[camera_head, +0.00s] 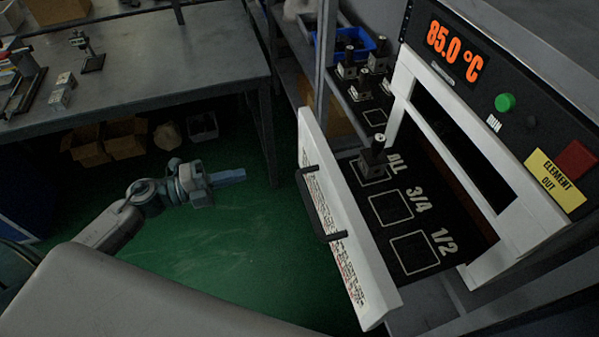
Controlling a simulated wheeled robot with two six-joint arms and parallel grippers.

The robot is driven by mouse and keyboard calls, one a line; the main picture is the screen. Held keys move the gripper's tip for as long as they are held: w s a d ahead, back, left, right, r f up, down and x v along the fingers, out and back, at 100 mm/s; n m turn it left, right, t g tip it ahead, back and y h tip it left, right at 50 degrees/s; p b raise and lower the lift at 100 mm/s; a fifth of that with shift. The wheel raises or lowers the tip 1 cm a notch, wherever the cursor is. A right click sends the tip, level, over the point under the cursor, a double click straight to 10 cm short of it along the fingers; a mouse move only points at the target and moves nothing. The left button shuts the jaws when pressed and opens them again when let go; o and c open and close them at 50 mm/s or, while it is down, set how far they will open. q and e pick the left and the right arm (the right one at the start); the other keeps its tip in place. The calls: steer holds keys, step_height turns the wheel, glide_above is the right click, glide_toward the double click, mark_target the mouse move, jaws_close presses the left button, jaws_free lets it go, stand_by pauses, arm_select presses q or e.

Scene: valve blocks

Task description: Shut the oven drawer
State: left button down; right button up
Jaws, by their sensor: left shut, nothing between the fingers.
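The oven (450,160) stands at the right with an orange 85.0 °C display. Its drawer (337,235) is pulled out, with a white front panel and a black bar handle (315,203). The black drawer floor carries outlined squares marked ALL, 3/4 and 1/2. A dark valve block (374,157) stands upright on the ALL square; the other two squares are empty. My left gripper (238,175) is shut and empty, left of the drawer front and apart from the handle, pointing right. My right gripper is not in view.
Several valve blocks (347,64) and a blue bin (345,42) stand on a shelf behind the drawer. A grey workbench (170,65) spans the back left, with cardboard boxes (125,138) beneath. Green floor (235,240) is clear between my left gripper and the drawer.

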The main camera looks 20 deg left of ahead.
arm_select(q)
steer(key=p, duration=0.5)
glide_toward(307, 160)
steer(key=x, duration=0.2)
steer(key=r+x, duration=0.1)
steer(key=x, duration=0.2)
steer(key=shift+s+d, duration=0.1)
steer(key=shift+p+x, duration=0.55)
steer(key=shift+x, duration=0.25)
steer(key=shift+d+f, duration=0.15)
steer(key=shift+f, duration=0.1)
